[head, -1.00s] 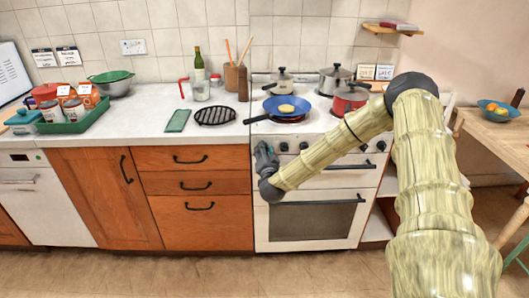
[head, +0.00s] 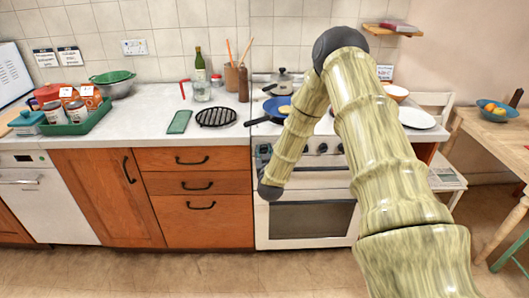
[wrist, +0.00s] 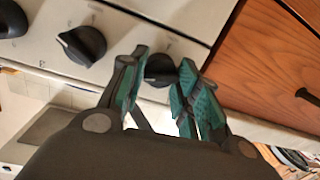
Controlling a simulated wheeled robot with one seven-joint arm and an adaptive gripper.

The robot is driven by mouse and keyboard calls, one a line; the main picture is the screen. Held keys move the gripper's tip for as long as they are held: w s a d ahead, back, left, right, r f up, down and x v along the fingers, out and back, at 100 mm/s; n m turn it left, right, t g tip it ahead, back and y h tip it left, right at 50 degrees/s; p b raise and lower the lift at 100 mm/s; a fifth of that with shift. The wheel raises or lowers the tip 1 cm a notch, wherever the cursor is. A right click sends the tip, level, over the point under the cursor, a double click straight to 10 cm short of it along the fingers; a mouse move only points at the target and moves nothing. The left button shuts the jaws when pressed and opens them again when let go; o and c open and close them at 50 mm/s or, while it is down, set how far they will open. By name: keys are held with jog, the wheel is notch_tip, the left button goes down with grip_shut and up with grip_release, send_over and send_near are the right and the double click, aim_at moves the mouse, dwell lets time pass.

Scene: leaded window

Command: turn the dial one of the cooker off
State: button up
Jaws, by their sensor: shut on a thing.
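The white cooker (head: 305,225) has a row of black dials along its front panel. In the wrist view, one dial (wrist: 160,68), the closest to the wooden drawers, sits between the green-padded fingers of my gripper (wrist: 163,82). The fingers are shut on it, one to each side. Two more dials, a middle one (wrist: 82,46) and a far one (wrist: 12,20), are free. In the head view my gripper (head: 264,154) is at the left end of the cooker's panel. The gripped dial is hidden there; two dials (head: 322,148) show right of my forearm.
A blue pan (head: 275,104) stands on the hob, its handle pointing left above my gripper. A pot (head: 284,84) stands behind it. My arm hides much of the hob. Wooden drawers (head: 196,225) adjoin the cooker at left; the floor in front is clear.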

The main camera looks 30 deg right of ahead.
jog(key=n, duration=0.4)
jog(key=shift+g, duration=0.3)
jog(key=n, duration=0.3)
jog(key=shift+h+b, duration=0.3)
jog(key=shift+b, duration=0.05)
jog(key=n+b, duration=0.1)
jog(key=n, duration=0.3)
jog(key=shift+w+a+f+h+b, duration=0.1)
jog(key=shift+h+b, duration=0.2)
jog(key=shift+b, duration=0.05)
jog(key=shift+n+g+b, duration=0.3)
jog(key=shift+n+b, duration=0.2)
jog(key=shift+n, duration=0.7)
jog(key=o, duration=1)
jog(key=shift+a, duration=0.1)
